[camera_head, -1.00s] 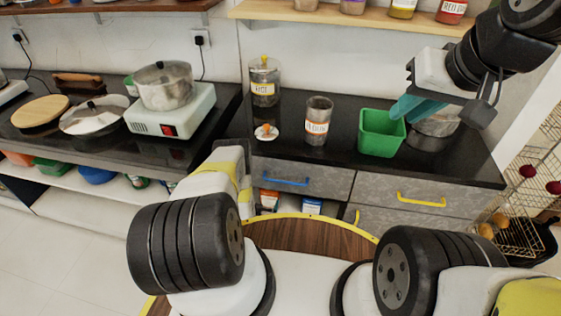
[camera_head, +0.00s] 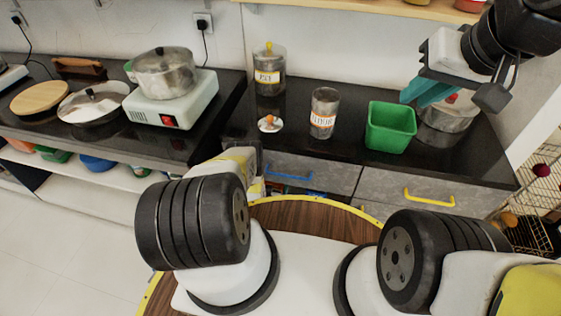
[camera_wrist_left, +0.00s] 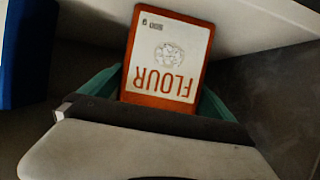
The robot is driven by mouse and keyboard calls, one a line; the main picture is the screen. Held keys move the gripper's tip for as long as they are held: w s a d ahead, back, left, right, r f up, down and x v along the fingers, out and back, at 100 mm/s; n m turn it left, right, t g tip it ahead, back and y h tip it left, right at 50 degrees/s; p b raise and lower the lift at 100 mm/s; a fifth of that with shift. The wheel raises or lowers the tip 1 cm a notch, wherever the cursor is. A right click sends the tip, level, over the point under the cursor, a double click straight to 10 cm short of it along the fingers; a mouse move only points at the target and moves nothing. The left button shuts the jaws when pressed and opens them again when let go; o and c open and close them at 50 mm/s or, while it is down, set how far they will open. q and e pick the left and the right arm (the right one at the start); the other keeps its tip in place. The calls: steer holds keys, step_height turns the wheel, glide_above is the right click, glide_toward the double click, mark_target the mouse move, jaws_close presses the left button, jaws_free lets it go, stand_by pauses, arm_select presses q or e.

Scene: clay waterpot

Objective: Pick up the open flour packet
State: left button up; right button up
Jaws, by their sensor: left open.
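The flour packet (camera_wrist_left: 168,55) shows in the left wrist view, with an orange border, a white face and the word FLOUR upside down. My left gripper (camera_wrist_left: 160,98) is open, with one teal finger on each side of the packet's lower part. I cannot tell whether the fingers touch it. The packet's top is not clearly shown as open. In the head view my left arm reaches under the counter, where its gripper and the packet are hidden. My right gripper (camera_head: 430,92) is raised above the counter's right end, and its finger gap is unclear.
A blue object (camera_wrist_left: 25,50) stands left of the packet in the left wrist view. The dark counter (camera_head: 345,160) holds a green bin (camera_head: 390,128), glass jars and a metal pot (camera_head: 447,115). Drawers with blue (camera_head: 290,177) and yellow (camera_head: 428,198) handles are below.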

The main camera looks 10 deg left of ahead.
mark_target(272, 183)
arm_select(q)
steer(key=shift+c, duration=0.4)
steer(key=c, duration=1.4)
steer(key=shift+c, duration=0.3)
steer(key=shift+w+r, duration=0.1)
steer(key=shift+r, duration=0.85)
steer(key=shift+s+r, duration=0.5)
steer(key=shift+r, duration=0.35)
steer(key=s+a+r, duration=0.1)
steer(key=s, duration=1.4)
steer(key=shift+a+r, duration=0.2)
steer(key=shift+a, duration=0.2)
